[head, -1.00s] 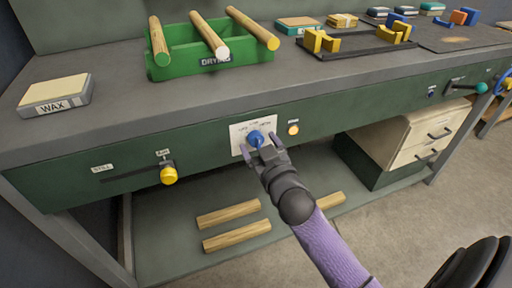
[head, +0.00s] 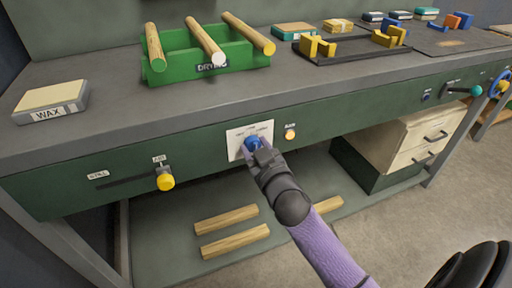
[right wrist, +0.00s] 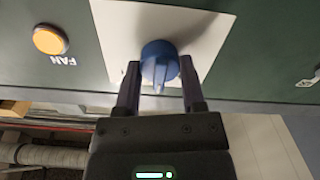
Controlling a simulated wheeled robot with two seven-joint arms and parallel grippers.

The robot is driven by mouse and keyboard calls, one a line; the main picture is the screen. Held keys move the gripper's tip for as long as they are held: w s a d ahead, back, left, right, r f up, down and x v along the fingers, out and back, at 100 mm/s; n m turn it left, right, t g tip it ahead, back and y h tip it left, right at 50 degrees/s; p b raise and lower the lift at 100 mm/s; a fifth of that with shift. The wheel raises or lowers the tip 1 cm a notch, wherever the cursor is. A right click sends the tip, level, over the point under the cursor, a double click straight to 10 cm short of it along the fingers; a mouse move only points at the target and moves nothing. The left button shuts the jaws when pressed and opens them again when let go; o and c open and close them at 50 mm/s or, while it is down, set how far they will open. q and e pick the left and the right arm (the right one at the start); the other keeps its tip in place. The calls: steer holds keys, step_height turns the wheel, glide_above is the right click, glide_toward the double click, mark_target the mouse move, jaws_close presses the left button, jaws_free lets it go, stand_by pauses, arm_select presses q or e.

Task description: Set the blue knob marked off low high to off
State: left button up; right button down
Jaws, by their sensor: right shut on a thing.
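The blue knob (head: 251,142) sits on a white label plate (head: 236,137) on the green front of the bench. It also shows in the right wrist view (right wrist: 158,58), with a ridge across its face. My right gripper (head: 255,150) is shut on the knob, and in the right wrist view its two fingers (right wrist: 160,72) sit one on each side of it. The marks on the plate are too small or hidden to read, so I cannot tell the setting. My left gripper is not in view.
A lit orange FAN button (head: 290,133) is right of the plate. A yellow slider knob (head: 165,181) is to the left. A green drying rack (head: 176,73) with wooden rods and a wax block (head: 50,102) stand on the bench. Drawers (head: 410,140) are below right.

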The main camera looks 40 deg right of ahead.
steer(key=shift+r+n+p, duration=0.1)
steer(key=shift+n+p, duration=0.35)
steer(key=shift+n, duration=0.25)
steer(key=shift+n+p, duration=0.6)
steer(key=shift+n, duration=0.6)
steer(key=n+p, duration=0.1)
steer(key=n, duration=0.2)
steer(key=shift+n, duration=0.3)
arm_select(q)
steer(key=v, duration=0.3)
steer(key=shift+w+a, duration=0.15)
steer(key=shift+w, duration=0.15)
arm_select(e)
steer(key=shift+n, duration=0.6)
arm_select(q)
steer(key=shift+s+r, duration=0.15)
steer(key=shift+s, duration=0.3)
arm_select(e)
steer(key=shift+f, duration=0.2)
